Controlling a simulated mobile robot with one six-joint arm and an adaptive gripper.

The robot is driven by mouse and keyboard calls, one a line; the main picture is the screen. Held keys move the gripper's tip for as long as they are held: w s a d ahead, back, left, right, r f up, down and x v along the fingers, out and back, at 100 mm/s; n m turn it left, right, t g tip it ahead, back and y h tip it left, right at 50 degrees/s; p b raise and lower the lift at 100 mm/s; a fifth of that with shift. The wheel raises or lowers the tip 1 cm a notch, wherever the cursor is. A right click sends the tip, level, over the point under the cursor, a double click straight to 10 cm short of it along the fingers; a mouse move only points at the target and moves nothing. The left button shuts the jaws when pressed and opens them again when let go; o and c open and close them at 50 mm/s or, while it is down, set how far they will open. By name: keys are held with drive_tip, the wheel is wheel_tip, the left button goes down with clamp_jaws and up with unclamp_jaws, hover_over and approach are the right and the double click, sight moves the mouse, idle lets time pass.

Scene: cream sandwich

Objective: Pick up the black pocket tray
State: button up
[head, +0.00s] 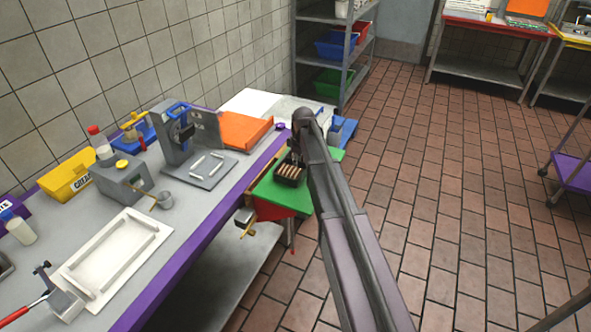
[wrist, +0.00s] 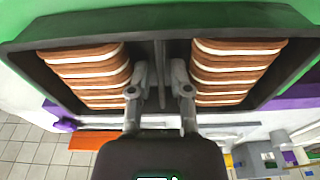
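The black pocket tray (head: 290,181) sits on the green board beside the purple-edged table in the head view. In the wrist view the tray (wrist: 270,108) fills the upper part, with several brown-and-cream sandwiches (wrist: 90,65) in rows in its two pockets. My gripper (wrist: 160,70) is in the middle of the tray, between the two rows. Its fingers are parted on either side of the thin central divider (wrist: 160,50); a narrow gap shows, and I see no clear contact. In the head view my arm hides the tray's right side and my fingertips.
The green board (head: 268,200) stands at the table's right edge. The table (head: 190,240) holds a white tray (head: 112,256), a grey press (head: 200,150) and an orange board (head: 240,130). Shelves with bins (head: 335,45) stand behind.

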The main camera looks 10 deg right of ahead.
idle(0.6)
clamp_jaws()
wheel_tip(320, 180, up, 10)
drive_tip(key=p, duration=1)
idle(0.8)
